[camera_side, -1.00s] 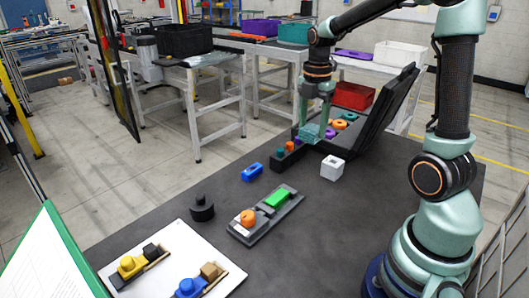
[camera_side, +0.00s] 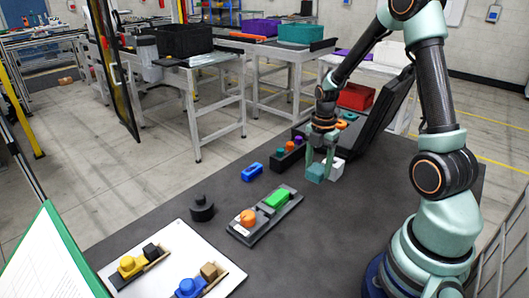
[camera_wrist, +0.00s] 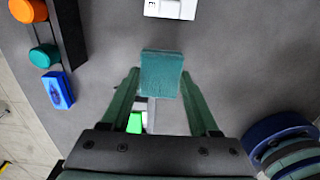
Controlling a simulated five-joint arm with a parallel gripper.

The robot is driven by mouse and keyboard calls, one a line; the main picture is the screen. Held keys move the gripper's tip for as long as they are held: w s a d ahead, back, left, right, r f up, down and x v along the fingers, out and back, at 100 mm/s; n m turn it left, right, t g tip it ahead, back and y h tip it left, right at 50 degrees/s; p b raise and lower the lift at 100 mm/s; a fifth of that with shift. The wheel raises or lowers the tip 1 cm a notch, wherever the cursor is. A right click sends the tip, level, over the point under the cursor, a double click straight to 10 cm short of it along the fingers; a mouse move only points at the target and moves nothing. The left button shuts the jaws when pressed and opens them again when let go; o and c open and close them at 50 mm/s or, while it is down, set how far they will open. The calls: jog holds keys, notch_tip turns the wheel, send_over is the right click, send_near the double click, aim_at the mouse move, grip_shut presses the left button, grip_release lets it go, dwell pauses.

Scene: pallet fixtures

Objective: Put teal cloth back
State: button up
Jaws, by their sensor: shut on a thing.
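The teal cloth (camera_side: 316,173) is a small folded block held between the fingers of my gripper (camera_side: 320,158). In the side view it hangs above the dark table, in front of and left of the white cube. In the wrist view the cloth (camera_wrist: 161,72) sits between the two green fingertips. My gripper is shut on it. The open black case (camera_side: 372,128) stands behind, its lid raised; my gripper hides part of it.
The white cube (camera_side: 336,170) is close to the cloth. A black rack with colored pegs (camera_side: 288,157), a blue block (camera_side: 252,172), and a dark fixture with green and orange parts (camera_side: 266,215) lie to the left. A white board (camera_side: 205,255) carries yellow and blue pieces. The table's right-front is bare.

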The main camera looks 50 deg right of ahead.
aim_at(318, 168)
jog(key=shift+f, duration=2.05)
jog(key=shift+f, duration=0.1)
jog(key=o, duration=1.2)
notch_tip(318, 168, up, 12)
jog(key=shift+r, duration=0.1)
jog(key=shift+s+a+r+m+t, duration=0.85)
jog(key=shift+a+r+m, duration=1.1)
jog(key=shift+a+m, duration=1.1)
jog(key=shift+s+a+r+m+t, duration=0.6)
jog(key=shift+a+r+m+t, duration=0.4)
jog(key=shift+a+r+m, duration=1.45)
jog(key=shift+s+a+r+m+t, duration=0.85)
jog(key=shift+a+r+m, duration=0.55)
jog(key=shift+a+m, duration=2.15)
